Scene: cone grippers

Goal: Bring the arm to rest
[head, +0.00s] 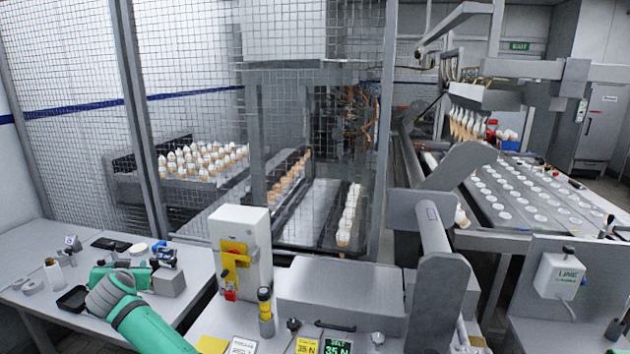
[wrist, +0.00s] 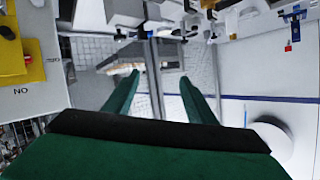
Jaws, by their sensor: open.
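My gripper (wrist: 159,77) shows in the wrist view as two green fingers, set well apart with nothing between them. A mesh fence and a post are seen beyond the gap. In the head view my green arm (head: 148,322) with its grey joint reaches in from the bottom left, over the left bench. The fingers are hard to make out there against the green and dark items on the bench.
The left bench (head: 30,300) carries a black tray (head: 73,299), a grey block (head: 170,280) and small jars. A control box (head: 240,250) with a yellow switch panel stands right of the arm. The mesh fence (head: 70,110) rises behind. Trays of filled cones (head: 205,160) stand inside it.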

